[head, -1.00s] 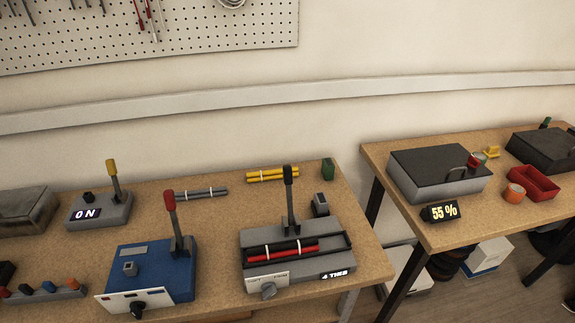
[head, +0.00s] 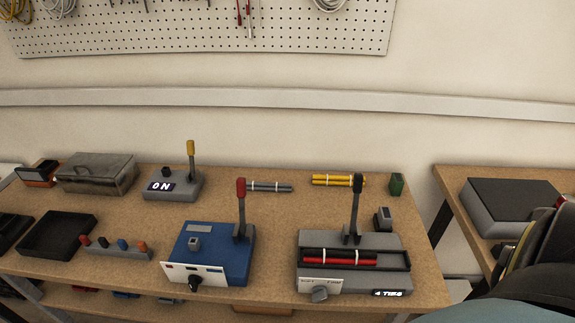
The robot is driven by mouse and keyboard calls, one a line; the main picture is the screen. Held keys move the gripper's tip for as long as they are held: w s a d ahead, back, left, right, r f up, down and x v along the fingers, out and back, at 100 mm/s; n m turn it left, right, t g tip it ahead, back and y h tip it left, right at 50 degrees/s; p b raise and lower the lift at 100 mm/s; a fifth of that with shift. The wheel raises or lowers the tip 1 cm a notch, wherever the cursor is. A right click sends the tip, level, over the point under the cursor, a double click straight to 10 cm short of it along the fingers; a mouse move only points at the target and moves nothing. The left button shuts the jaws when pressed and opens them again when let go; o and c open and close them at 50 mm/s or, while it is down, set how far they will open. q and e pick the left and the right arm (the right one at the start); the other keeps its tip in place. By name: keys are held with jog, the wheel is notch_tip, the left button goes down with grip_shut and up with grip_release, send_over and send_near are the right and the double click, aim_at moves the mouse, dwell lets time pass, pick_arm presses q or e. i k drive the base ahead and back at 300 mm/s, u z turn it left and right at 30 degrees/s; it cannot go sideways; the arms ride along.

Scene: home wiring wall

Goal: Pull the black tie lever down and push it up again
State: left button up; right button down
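The black tie lever (head: 355,205) stands upright at the back of a grey tie machine (head: 318,243) on the right part of the wooden bench. Red and black cables (head: 340,258) lie in the machine's tray, with white ties around them. Its small display (head: 388,293) seems to read "4 TIES". Part of what looks like my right arm shows at the lower right edge. Neither gripper's fingertips are in view, and nothing touches the lever.
A blue machine (head: 205,250) with a red lever (head: 240,205) stands left of the tie machine. A grey box (head: 172,187) with a yellow lever reads "ON". Yellow cables (head: 338,180) and a green block (head: 397,184) lie behind. A second table (head: 455,205) stands to the right across a gap.

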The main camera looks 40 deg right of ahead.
aim_at(358, 182)
jog(key=u, duration=1.35)
jog(key=k, duration=1.2)
jog(key=z, duration=1.9)
